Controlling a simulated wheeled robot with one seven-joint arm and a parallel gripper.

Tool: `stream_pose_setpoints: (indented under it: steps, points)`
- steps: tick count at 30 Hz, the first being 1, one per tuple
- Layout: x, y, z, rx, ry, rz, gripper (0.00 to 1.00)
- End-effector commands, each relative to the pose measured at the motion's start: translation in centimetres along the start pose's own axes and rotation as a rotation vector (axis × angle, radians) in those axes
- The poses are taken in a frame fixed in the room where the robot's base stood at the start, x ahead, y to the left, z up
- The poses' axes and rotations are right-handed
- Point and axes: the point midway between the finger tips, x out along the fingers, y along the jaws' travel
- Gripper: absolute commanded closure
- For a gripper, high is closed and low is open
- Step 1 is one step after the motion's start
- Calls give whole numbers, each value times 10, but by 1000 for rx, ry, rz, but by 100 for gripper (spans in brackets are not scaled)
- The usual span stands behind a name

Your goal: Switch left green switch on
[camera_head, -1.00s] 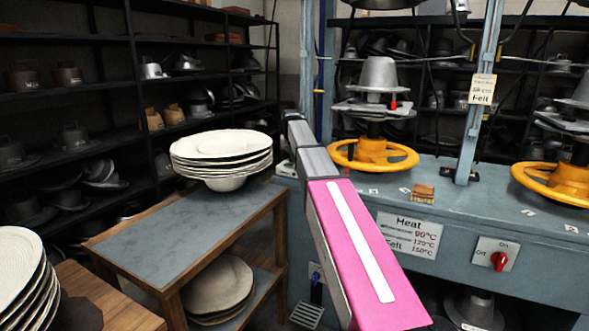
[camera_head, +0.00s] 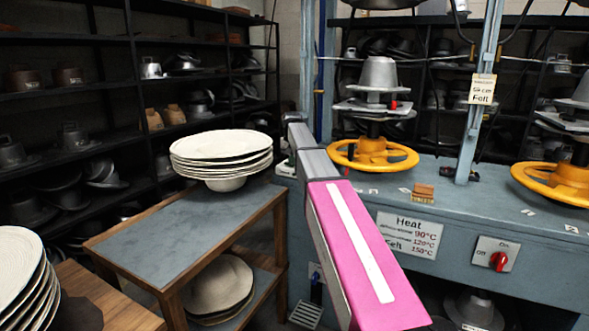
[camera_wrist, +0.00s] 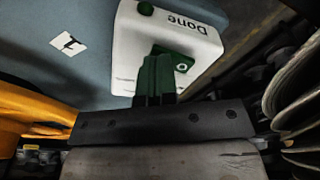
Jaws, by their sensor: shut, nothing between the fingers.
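The green switch (camera_wrist: 183,64) sits on a white box (camera_wrist: 128,50) marked "Done" in the wrist view, with a round mark on its visible face. The box also has a round green button (camera_wrist: 145,8) at its corner. My gripper (camera_wrist: 155,97) is shut and empty, with its dark fingers right in front of the switch and covering part of it. I cannot tell whether they touch it. In the head view a small part of the white box (camera_head: 286,169) shows at the left end of the blue-grey bench; my arm hides the gripper there.
A yellow handwheel (camera_head: 372,157) stands on the bench right of my arm. A stack of pale hats (camera_head: 222,150) is on the wooden table to the left. A red switch (camera_head: 499,261) is on the bench front. The table's grey top is mostly clear.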

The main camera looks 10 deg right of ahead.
Motion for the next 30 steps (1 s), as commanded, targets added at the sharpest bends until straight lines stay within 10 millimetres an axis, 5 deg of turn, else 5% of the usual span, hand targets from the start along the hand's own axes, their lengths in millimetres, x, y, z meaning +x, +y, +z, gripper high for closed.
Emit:
stream_pose_setpoints:
  steps: [30]
  points:
    - [-65, 0, -10, 0, 0, 0, 100]
